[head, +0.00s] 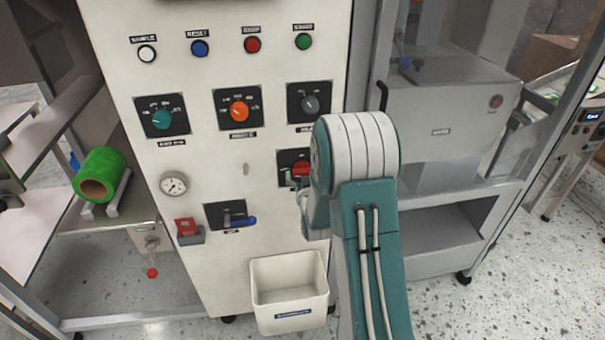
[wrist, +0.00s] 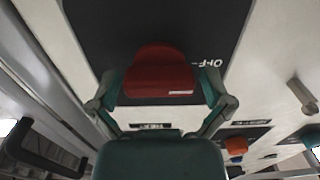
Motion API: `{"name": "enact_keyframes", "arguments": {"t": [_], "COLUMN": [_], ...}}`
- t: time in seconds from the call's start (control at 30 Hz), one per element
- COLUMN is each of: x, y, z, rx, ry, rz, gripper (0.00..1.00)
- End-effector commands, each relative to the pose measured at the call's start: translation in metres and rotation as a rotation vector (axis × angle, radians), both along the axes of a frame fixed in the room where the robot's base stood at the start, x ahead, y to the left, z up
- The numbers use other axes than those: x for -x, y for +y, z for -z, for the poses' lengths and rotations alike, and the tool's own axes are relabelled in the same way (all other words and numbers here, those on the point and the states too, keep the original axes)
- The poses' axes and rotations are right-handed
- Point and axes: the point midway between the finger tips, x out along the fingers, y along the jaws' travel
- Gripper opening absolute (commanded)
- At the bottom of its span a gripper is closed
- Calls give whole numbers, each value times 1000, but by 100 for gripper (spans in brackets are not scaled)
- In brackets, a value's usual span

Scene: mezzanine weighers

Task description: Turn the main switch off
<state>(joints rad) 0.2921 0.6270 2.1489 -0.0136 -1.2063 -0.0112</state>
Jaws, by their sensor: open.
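The main switch is a red knob (head: 301,168) on a black plate (head: 287,155) on the white panel, partly hidden by my arm in the head view. In the wrist view the red knob (wrist: 160,75) fills the middle, on its dark plate (wrist: 110,25). A white mark shows near its lower right edge. An upside-down "OFF" label (wrist: 207,64) is printed to the right of the knob. My gripper (wrist: 162,97) is open, with one finger on each side of the knob. I cannot tell whether either finger touches it.
Above are three selector knobs, teal (head: 162,119), orange (head: 239,111) and grey (head: 310,104), under several push buttons. A blue-handled lever (head: 243,221) and a gauge (head: 174,185) sit to the left. A grey cabinet (head: 440,115) stands right.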

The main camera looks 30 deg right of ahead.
Motion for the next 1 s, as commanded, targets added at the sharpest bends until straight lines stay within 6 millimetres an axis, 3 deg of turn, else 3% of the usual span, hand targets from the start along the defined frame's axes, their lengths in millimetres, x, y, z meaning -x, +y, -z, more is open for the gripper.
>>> {"name": "enact_keyframes", "arguments": {"t": [0.27, 0.7, 1.0], "x": [9, 91, 114], "y": [2, 26, 33], "z": [0, 1, 2], "rx": [-1, -1, 0], "ry": [1, 3, 1], "rz": [1, 0, 0], "gripper": [100, 100, 100]}}
